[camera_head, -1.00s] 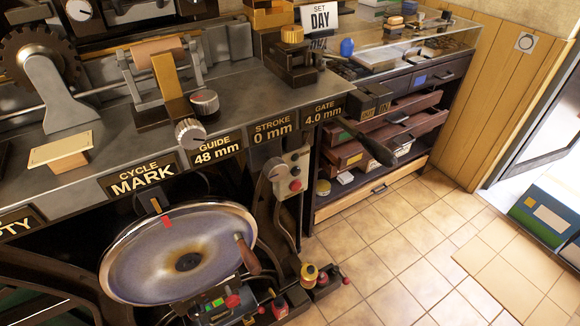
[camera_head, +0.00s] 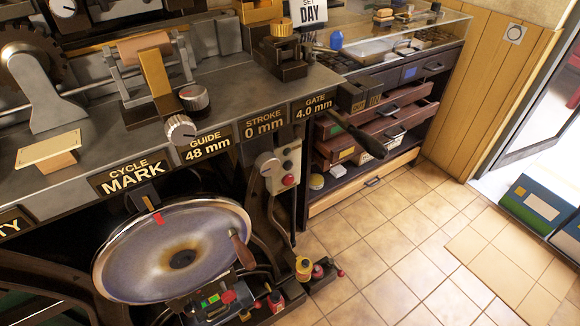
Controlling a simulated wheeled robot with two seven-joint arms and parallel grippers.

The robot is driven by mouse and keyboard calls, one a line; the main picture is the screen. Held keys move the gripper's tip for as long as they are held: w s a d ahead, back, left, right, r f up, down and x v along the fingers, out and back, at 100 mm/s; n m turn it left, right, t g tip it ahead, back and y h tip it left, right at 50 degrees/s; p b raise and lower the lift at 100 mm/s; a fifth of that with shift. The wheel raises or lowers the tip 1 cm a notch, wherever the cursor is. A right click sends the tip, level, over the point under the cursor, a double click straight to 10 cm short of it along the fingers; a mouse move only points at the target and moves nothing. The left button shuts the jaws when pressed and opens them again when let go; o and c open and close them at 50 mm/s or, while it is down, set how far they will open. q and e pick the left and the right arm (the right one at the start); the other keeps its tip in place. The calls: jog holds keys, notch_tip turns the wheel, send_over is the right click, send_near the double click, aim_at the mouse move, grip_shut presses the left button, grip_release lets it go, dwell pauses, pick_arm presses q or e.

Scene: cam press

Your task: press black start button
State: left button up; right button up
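A grey control box (camera_head: 284,168) is fixed to the right side of the press, below the STROKE and GATE plates. A red button (camera_head: 289,180) sits low on its face. A small dark button (camera_head: 287,165) sits above the red one; it is small, and I cannot read any label on it. A round grey knob (camera_head: 268,164) is at the box's left. Neither of my grippers is in view, and nothing touches the box.
A black lever handle (camera_head: 368,144) juts out right of the GATE plate. A large handwheel (camera_head: 175,250) stands left of the box. Open drawers (camera_head: 390,125) are at the right.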

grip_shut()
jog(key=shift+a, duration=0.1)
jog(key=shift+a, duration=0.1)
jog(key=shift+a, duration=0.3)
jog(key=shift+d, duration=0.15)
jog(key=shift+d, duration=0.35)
